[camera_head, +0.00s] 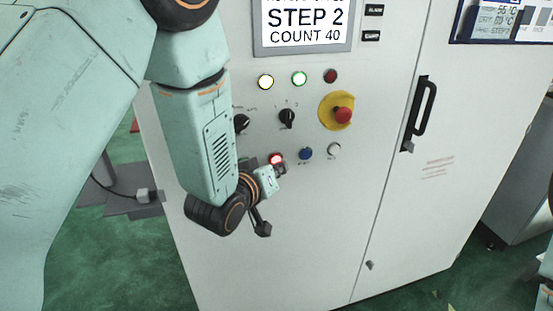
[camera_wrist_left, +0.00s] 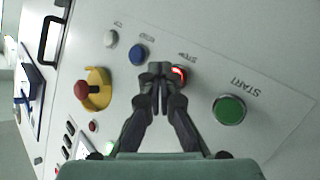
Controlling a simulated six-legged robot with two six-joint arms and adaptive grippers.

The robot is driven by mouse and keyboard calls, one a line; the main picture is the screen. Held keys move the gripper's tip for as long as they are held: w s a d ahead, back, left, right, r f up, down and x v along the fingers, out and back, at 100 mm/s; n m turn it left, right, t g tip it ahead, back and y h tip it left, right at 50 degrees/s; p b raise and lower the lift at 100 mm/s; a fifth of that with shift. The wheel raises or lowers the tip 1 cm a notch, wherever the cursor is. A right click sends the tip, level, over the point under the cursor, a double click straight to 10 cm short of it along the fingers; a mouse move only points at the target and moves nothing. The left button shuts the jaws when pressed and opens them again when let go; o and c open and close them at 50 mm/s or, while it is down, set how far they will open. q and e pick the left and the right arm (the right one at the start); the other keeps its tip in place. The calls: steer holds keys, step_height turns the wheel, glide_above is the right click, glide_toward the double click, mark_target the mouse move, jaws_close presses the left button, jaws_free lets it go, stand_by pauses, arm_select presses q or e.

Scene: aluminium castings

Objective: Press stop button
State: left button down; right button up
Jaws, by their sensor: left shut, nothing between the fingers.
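The stop button (camera_head: 276,158) is a small red, lit button on the front of the light grey cabinet, in the lowest button row. In the wrist view the stop button (camera_wrist_left: 179,73) glows red, partly hidden behind my fingers, with a label beside it that seems to read STOP. My left gripper (camera_head: 281,169) is shut and empty, its tips at the button's lower right edge in the head view. In the wrist view the left gripper's closed tips (camera_wrist_left: 161,70) overlap the button's left side. I cannot tell whether they touch it. My right gripper is out of view.
A red emergency stop (camera_head: 343,115) on a yellow plate sits above right. A blue button (camera_head: 306,153) and a white button (camera_head: 334,149) are to the right. A green START button (camera_wrist_left: 229,109) shows in the wrist view. A black door handle (camera_head: 421,112) sticks out farther right.

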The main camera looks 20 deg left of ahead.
arm_select(q)
steer(key=shift+s+d, duration=0.1)
steer(key=shift+s, duration=0.05)
steer(key=s+d+p, duration=0.1)
steer(key=s, duration=0.1)
steer(key=s+d, duration=0.1)
steer(key=s, duration=0.1)
steer(key=shift+d+p, duration=0.35)
steer(key=shift+w+f, duration=0.1)
stand_by(0.5)
